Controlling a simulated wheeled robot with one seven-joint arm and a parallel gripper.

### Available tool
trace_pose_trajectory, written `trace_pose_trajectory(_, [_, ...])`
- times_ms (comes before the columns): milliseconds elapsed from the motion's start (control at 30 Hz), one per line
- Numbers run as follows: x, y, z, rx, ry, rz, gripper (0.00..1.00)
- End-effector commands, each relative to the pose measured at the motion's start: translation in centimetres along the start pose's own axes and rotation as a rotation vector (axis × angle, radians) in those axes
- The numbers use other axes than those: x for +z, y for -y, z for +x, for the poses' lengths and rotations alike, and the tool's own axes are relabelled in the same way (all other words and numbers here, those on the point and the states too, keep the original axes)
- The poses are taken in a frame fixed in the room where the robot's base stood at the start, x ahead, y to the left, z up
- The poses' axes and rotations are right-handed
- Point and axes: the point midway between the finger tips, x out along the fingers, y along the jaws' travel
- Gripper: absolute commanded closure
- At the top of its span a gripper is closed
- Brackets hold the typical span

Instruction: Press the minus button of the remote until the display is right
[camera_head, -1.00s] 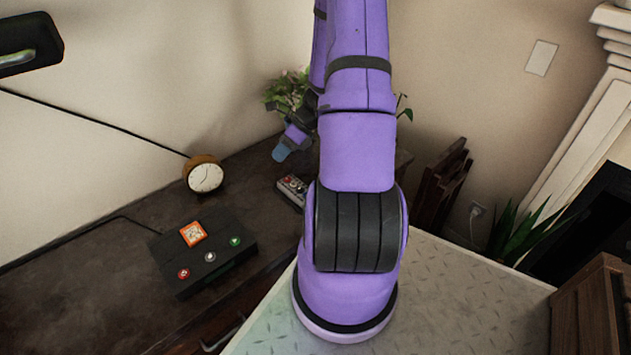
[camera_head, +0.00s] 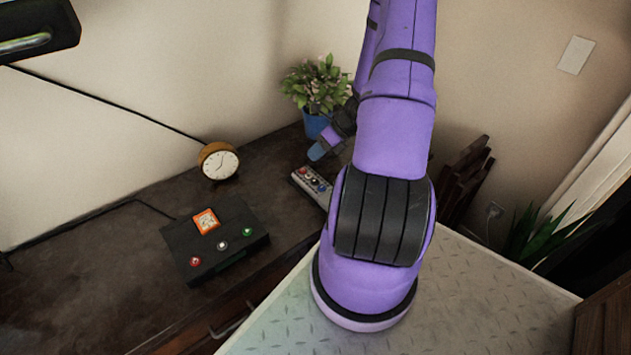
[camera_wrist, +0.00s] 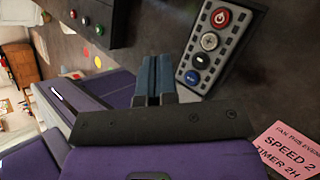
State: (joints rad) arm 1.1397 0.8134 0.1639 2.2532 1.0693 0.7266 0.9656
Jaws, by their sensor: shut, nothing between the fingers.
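My gripper (camera_head: 318,151) is shut and empty, in the air near the remote. In the wrist view my gripper (camera_wrist: 157,60) has its blue fingers together, to the left of the remote in the picture, apart from its buttons.
A pink note (camera_wrist: 287,152) reads "SPEED 2, TIMER 2H". A black button box (camera_head: 214,240), a clock (camera_head: 219,162) and a potted plant (camera_head: 316,85) stand on the counter. A pale metal-patterned surface (camera_head: 470,290) lies at front right.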

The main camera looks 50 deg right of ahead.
Motion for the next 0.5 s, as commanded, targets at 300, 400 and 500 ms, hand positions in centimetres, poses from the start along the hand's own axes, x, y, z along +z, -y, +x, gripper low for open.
trace_pose_trajectory(300, [-2.1, 2.0, 2.9, 0.002, 0.001, 0.003, 1.00])
trace_pose_trajectory(400, [-2.6, 2.6, 3.6, 0.001, 0.000, 0.002, 1.00])
trace_pose_trajectory(500, [-3.0, 3.1, 4.2, 0.000, 0.000, 0.001, 1.00])
